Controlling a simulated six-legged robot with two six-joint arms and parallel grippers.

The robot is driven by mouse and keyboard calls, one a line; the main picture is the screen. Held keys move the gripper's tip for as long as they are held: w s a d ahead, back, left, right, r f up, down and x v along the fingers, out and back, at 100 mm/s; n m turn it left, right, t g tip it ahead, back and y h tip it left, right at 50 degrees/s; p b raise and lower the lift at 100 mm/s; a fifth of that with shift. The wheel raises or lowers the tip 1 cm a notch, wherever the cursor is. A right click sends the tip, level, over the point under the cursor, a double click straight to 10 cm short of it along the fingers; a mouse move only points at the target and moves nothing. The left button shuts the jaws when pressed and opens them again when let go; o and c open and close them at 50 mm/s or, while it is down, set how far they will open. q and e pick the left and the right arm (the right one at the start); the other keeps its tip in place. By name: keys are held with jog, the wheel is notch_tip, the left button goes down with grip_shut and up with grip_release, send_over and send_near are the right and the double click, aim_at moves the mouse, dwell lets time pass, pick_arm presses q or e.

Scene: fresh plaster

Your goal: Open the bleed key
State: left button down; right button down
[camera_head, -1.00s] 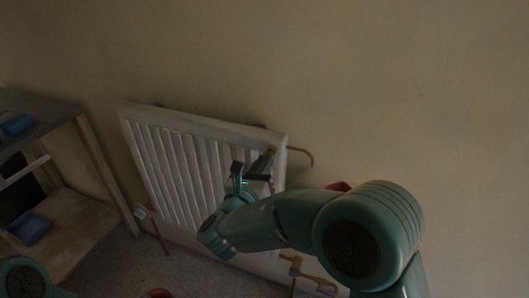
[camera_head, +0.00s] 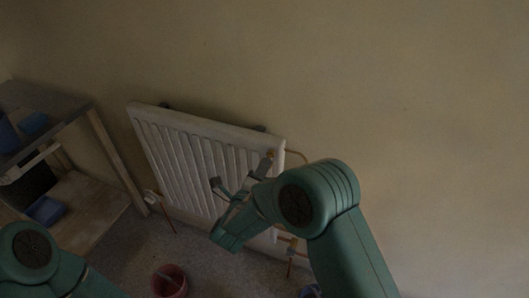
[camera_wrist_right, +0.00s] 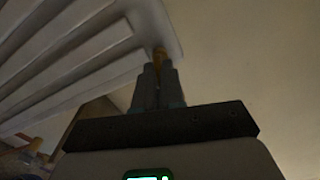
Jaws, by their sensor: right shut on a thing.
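The white radiator (camera_head: 205,160) hangs on the wall, left of centre in the head view, and fills the upper left of the wrist view (camera_wrist_right: 85,40). The brass bleed key (camera_wrist_right: 160,56) shows at its upper corner in the wrist view. It is a tiny brass spot in the head view (camera_head: 270,155). My right gripper (camera_wrist_right: 158,70) is shut on the bleed key, with its fingers close on either side. In the head view the right gripper (camera_head: 265,164) reaches the radiator's top right corner. My left gripper is out of view; only part of that arm shows at lower left.
A wooden shelf unit (camera_head: 110,150) with blue boxes (camera_head: 46,210) stands at the left. A red bucket (camera_head: 170,284) is on the floor below the radiator. Copper pipes (camera_head: 291,262) run beside the radiator. The wall at the right is bare.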

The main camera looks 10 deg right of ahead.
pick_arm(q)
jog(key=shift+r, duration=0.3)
pick_arm(e)
jog(key=shift+n, duration=0.5)
jog(key=shift+n+p, duration=0.7)
jog(key=shift+n, duration=0.5)
jog(key=c, duration=1.1)
grip_release()
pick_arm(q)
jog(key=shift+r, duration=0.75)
pick_arm(e)
jog(key=shift+s+a, duration=0.1)
